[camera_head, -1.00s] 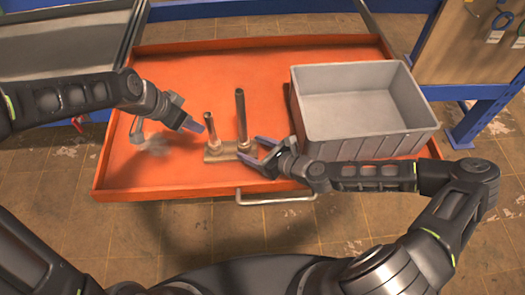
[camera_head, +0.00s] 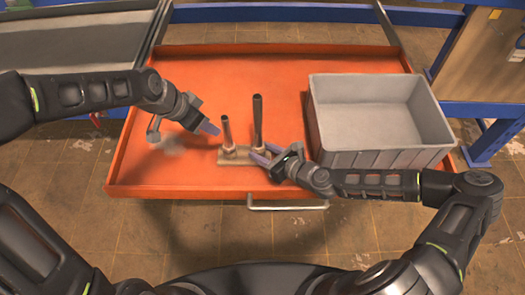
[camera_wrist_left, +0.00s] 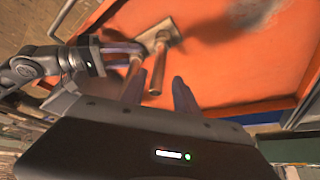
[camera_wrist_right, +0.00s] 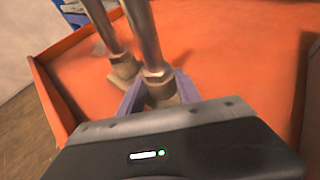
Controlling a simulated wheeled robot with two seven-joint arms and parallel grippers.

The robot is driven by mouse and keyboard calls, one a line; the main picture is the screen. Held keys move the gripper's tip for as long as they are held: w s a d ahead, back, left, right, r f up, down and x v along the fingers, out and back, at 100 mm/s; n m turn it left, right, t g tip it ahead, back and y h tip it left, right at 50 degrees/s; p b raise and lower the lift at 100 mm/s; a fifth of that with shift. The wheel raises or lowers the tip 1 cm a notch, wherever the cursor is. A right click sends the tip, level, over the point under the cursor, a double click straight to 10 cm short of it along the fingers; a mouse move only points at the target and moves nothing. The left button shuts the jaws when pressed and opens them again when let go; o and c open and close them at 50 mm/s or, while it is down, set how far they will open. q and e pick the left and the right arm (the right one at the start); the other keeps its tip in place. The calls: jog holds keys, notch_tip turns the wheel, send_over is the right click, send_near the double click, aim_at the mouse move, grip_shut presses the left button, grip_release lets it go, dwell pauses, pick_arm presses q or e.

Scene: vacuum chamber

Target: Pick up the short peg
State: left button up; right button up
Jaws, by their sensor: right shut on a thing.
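The short peg (camera_head: 226,131) stands upright at the left of a small beige base (camera_head: 237,160); it also shows in the left wrist view (camera_wrist_left: 158,68). The tall peg (camera_head: 258,118) stands to its right on the same base. My left gripper (camera_head: 214,129) is open and empty, just left of the short peg's upper part, its fingers apart in the left wrist view (camera_wrist_left: 159,90). My right gripper (camera_head: 263,153) is low at the right end of the base, shut on the tall peg's foot; in the right wrist view its fingers lie either side of this foot (camera_wrist_right: 160,92).
The base stands near the front of an orange cart top (camera_head: 170,180) with a raised rim. A grey bin (camera_head: 380,158) stands close on the right, beside my right forearm. The cart's left and back surface is mostly clear. A handle (camera_head: 287,207) sticks out in front.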

grip_shut()
pick_arm(q)
jog(key=shift+o, duration=1.2)
jog(key=shift+w+d+r, duration=0.1)
jog(key=shift+w, duration=0.05)
notch_tip(320, 180, up, 5)
jog(key=m+g+y, duration=0.4)
jog(key=m, duration=0.4)
send_over(226, 118)
jog(key=shift+r, duration=0.1)
jog(key=shift+r+m, duration=0.45)
jog(key=shift+m, duration=0.15)
notch_tip(226, 118, down, 7)
jog(key=shift+r, duration=0.2)
jog(key=shift+f, duration=0.15)
